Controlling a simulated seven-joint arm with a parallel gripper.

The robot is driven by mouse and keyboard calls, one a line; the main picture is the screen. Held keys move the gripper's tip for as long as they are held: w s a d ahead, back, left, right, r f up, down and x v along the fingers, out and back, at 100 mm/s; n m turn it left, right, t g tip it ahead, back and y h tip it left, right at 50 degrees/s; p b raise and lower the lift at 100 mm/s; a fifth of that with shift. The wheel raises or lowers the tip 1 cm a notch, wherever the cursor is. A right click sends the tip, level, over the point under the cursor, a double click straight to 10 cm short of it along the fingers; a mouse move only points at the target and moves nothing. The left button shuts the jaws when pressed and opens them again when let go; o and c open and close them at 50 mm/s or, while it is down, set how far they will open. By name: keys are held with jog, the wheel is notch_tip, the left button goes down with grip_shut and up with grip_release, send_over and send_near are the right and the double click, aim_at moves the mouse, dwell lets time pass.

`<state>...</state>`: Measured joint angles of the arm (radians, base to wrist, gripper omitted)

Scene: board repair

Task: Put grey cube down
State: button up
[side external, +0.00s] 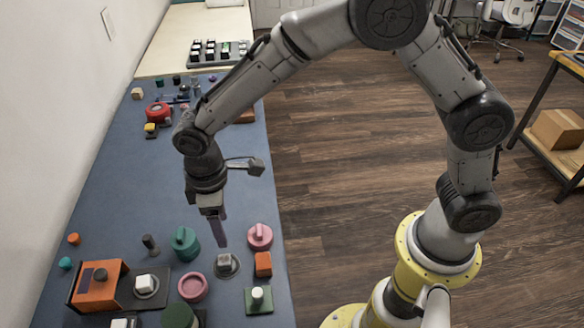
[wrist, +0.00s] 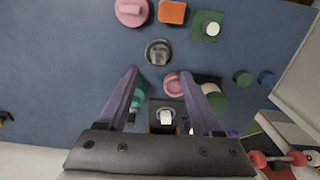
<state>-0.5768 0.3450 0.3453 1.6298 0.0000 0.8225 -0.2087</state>
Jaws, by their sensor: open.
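The grey cube (side external: 225,260) sits on a dark round base on the blue table, near its right edge. In the wrist view the cube (wrist: 158,52) shows on its round base just past my fingertips. My gripper (side external: 220,242) points down above the table, with its fingertips close to the cube in the side view. In the wrist view my gripper (wrist: 156,74) is open, its two purple fingers apart with nothing held between them. Whether the fingertips touch the cube cannot be told.
A pink knobbed lid (side external: 260,237), a teal knobbed lid (side external: 185,243), an orange block (side external: 263,264) and a pink ring (side external: 193,287) stand close around the cube. A white cube (side external: 146,283) sits on another round base. The table's middle (side external: 150,190) is clear.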

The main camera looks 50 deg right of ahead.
jog(key=s+d+r+m+t, duration=0.25)
jog(key=s+d+r, duration=0.25)
jog(key=d+r, duration=0.35)
jog(key=s+d+r+m+t, duration=0.1)
jog(key=s+d+r+m, duration=0.3)
jog(key=d+r, duration=0.5)
jog(key=s+d+m+t, duration=0.2)
jog(key=s+d, duration=0.4)
jog(key=s, duration=0.5)
jog(key=shift+f, duration=0.2)
